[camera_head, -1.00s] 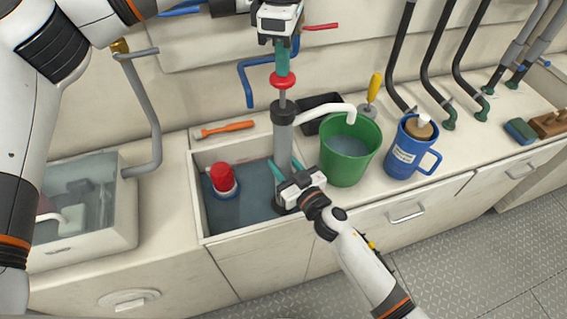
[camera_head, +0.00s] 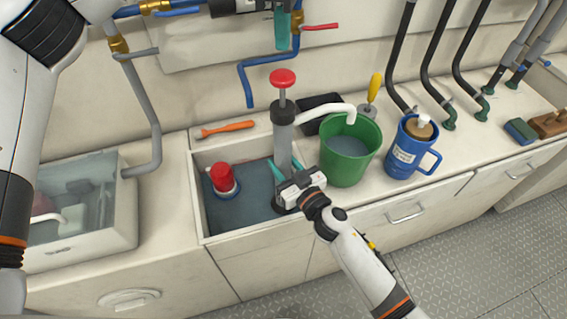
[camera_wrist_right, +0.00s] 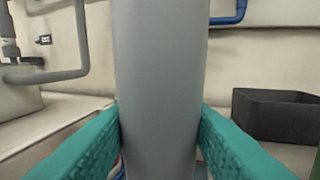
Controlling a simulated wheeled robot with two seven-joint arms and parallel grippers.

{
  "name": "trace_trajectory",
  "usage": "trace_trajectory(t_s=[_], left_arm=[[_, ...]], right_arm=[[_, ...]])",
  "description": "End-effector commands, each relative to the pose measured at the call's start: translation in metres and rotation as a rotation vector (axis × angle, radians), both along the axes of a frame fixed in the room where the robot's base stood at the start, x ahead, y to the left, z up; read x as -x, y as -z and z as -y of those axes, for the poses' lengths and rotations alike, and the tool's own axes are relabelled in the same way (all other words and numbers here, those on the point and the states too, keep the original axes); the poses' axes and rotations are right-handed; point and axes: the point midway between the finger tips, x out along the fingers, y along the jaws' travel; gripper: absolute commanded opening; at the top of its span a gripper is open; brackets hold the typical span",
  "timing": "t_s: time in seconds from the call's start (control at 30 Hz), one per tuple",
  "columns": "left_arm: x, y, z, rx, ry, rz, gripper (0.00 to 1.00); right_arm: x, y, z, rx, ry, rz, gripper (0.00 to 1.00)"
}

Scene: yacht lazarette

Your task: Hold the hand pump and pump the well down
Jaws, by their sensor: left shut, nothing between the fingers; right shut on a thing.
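The hand pump (camera_head: 283,140) stands upright in the well (camera_head: 197,210), a grey barrel with a red knob (camera_head: 283,78) raised on a short rod. Its white spout bends over the green bucket (camera_head: 347,170), which has liquid in it. My right gripper (camera_head: 285,178) is shut around the barrel low in the well; the right wrist view shows teal fingers on both sides of the grey barrel (camera_wrist_right: 160,80). My left gripper (camera_head: 282,30) is shut and empty above the knob, apart from it. Dark water shows in the well around a red-capped float (camera_head: 223,180).
An orange-handled tool (camera_head: 226,130) lies behind the well. A black bin (camera_head: 318,108), a yellow-handled tool (camera_head: 374,88) and a blue jug (camera_head: 408,150) stand near the bucket. A clear tank (camera_head: 80,220) is at left. Pipes with a red lever (camera_head: 320,27) line the wall.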

Motion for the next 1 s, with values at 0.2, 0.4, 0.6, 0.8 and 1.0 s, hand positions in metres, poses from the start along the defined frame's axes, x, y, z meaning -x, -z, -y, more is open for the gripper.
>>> trace_trajectory(t_s=[0.2,0.4,0.6,0.8,1.0], left_arm=[[0.0,0.0,0.0,0.0,0.0,0.0,0.0],[0.0,0.0,0.0,0.0,0.0,0.0,0.0],[0.0,0.0,0.0,0.0,0.0,0.0,0.0],[0.0,0.0,0.0,0.0,0.0,0.0,0.0],[0.0,0.0,0.0,0.0,0.0,0.0,0.0]], right_arm=[[0.0,0.0,0.0,0.001,0.001,0.001,0.6],[0.0,0.0,0.0,0.001,0.0,0.001,0.64],[0.005,0.001,0.004,0.002,0.0,-0.001,0.64],[0.034,0.002,0.022,0.001,0.0,-0.003,0.64],[0.071,0.002,0.046,0.001,0.0,-0.003,0.64]])
